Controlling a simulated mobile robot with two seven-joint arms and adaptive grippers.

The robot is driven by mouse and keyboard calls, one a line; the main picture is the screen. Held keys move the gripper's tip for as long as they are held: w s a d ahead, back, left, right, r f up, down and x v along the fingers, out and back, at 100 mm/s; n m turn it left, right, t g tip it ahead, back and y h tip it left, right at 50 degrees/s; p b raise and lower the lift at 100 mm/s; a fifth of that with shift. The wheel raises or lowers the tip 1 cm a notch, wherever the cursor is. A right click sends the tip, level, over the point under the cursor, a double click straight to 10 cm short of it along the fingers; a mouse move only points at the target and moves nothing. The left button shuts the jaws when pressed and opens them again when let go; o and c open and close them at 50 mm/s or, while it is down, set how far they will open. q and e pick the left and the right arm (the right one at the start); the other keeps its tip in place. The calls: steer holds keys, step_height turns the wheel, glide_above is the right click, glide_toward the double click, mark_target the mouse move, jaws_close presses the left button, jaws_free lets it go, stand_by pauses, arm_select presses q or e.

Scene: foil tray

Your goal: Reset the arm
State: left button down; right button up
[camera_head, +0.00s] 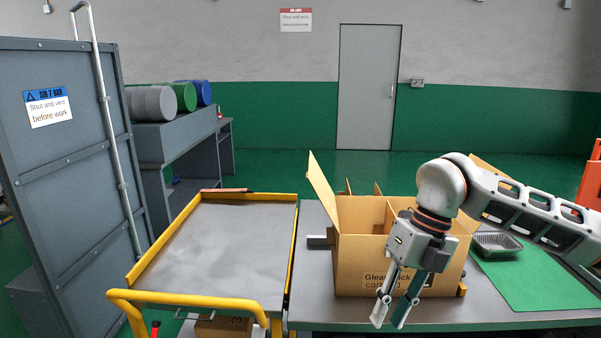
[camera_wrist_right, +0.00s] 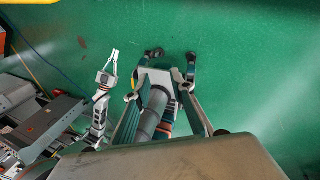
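My right gripper (camera_head: 390,319) hangs in front of the cardboard box (camera_head: 350,254) in the head view, fingers pointing down. Its two fingers are apart with nothing between them. The right wrist view also shows the spread, empty fingers (camera_wrist_right: 171,60) over green floor. A second, pale gripper (camera_wrist_right: 112,62), which looks like my left one, shows small at the left of the right wrist view. Its fingers look apart and empty. The left arm is not in the head view.
The open box stands on a grey table. A yellow-railed cart (camera_head: 222,240) stands left of the table. A grey cabinet (camera_head: 65,160) is at far left.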

steer(key=s+a+f+n+g+y, duration=0.1)
steer(key=s+a+g+y, duration=0.2)
steer(key=a, duration=0.5)
steer(key=s+a+f+n+y, duration=0.1)
steer(key=s+a+f+y, duration=0.1)
steer(key=s+a+y, duration=0.4)
steer(key=a+r+m+t+y, duration=0.3)
steer(key=a+r+m+y, duration=0.3)
steer(key=a+y, duration=0.2)
steer(key=w+d+f+m+t+h, duration=0.45)
steer(key=d+f+m+t, duration=0.2)
steer(key=m+t, duration=0.35)
steer(key=w+d+f+m+t+h, duration=0.5)
steer(key=f+m+t, duration=0.35)
steer(key=m, duration=0.35)
steer(key=s+d+f+m+g+h, duration=0.2)
steer(key=s+d+f, duration=0.2)
steer(key=f, duration=0.4)
steer(key=s+d+f+m+g+h, duration=0.2)
steer(key=s+d+f, duration=0.3)
steer(key=f, duration=0.3)
steer(key=s+d+f+m+g+h, duration=0.2)
steer(key=s+d+f+m+h, duration=0.2)
steer(key=f, duration=0.4)
steer(key=s+d, duration=0.1)
steer(key=s, duration=0.1)
steer(key=shift+s+d+f, duration=0.2)
steer(key=shift+s+f, duration=0.1)
steer(key=shift+f, duration=0.05)
